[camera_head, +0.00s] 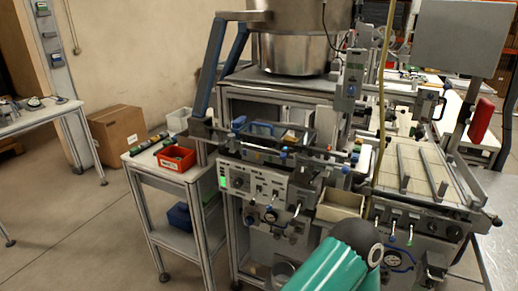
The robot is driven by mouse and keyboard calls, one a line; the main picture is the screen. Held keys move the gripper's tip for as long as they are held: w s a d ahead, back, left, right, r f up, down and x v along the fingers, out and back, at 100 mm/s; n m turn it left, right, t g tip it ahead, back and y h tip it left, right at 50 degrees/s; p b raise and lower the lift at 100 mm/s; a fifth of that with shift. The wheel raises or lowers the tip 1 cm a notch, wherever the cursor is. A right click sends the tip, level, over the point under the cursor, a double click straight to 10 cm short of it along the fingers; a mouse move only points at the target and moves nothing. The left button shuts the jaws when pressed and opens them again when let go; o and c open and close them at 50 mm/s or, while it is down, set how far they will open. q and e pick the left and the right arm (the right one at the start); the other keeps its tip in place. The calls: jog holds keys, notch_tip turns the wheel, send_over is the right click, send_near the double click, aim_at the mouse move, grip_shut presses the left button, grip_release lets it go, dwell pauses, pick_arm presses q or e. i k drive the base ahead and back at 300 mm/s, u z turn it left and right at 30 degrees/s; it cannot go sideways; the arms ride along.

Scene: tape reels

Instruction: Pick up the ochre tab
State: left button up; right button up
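I cannot make out an ochre tab for certain. No tape reels can be told apart either. Neither of my grippers shows in the head view.
A metal workstation (262,171) with knobs and gauges fills the middle, under a large steel drum (293,55). A side cart (150,158) carries a red bin (175,158). A cardboard box (118,130) stands behind it. The floor at the lower left (75,240) is clear.

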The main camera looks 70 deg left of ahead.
aim_at(289, 140)
jog(key=k, duration=1)
jog(key=z, duration=1.45)
jog(key=i, duration=0.1)
jog(key=u, duration=3.1)
jog(key=i, duration=0.25)
jog(key=u, duration=0.35)
jog(key=i, duration=0.75)
jog(key=z, duration=0.2)
jog(key=k, duration=0.85)
jog(key=u, duration=0.2)
jog(key=i, duration=0.8)
